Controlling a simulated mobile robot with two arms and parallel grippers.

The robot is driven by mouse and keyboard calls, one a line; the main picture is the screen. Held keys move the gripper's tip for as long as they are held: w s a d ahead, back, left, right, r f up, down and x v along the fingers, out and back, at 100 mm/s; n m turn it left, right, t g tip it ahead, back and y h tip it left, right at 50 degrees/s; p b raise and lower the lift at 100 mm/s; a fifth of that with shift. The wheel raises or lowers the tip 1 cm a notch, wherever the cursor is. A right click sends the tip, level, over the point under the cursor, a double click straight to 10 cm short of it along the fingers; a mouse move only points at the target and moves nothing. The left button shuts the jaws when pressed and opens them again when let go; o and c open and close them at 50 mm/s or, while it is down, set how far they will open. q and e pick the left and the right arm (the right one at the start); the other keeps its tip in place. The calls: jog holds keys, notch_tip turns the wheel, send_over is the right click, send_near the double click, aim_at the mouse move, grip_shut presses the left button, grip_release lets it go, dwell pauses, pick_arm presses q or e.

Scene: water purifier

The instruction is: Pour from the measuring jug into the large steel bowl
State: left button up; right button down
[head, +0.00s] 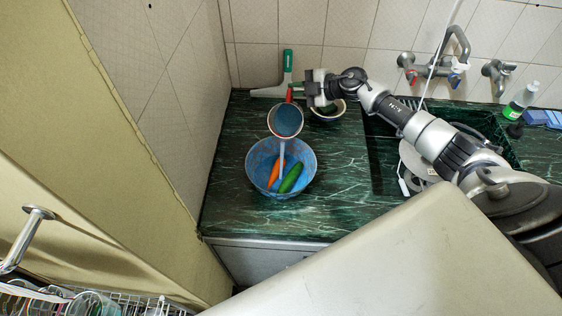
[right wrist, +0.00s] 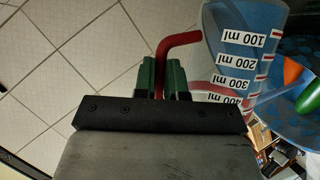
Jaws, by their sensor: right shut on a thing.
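The measuring jug (head: 285,121) has a red handle and blue contents, and it is tilted over the large bowl (head: 308,157). A pale stream (head: 282,156) runs from the jug down into the bowl. The bowl stands on the green counter and holds blue liquid, an orange carrot (head: 274,172) and a green cucumber (head: 291,178). My right gripper (head: 297,92) is shut on the jug's red handle, above and behind the bowl. In the right wrist view the green fingertips (right wrist: 160,78) clasp the handle, next to the jug's clear wall with ml marks (right wrist: 238,60). My left gripper is not in view.
A smaller bowl (head: 328,113) stands behind, under my right gripper. A squeegee-like tool (head: 287,68) leans at the tiled back wall. The sink (head: 385,165) and taps (head: 430,70) lie to the right. Bare green counter (head: 225,190) surrounds the large bowl's left and front.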

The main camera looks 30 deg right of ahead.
aim_at(294, 105)
jog(key=shift+s+a+r+n+t+b, duration=0.1)
jog(key=shift+s+a+n+t+b, duration=0.5)
jog(key=shift+b, duration=0.3)
dwell(1.0)
jog(key=shift+s+a+r+n+t+h+b, duration=0.3)
jog(key=shift+s+a+r+n, duration=0.15)
jog(key=shift+s+r+n, duration=0.25)
dwell(0.6)
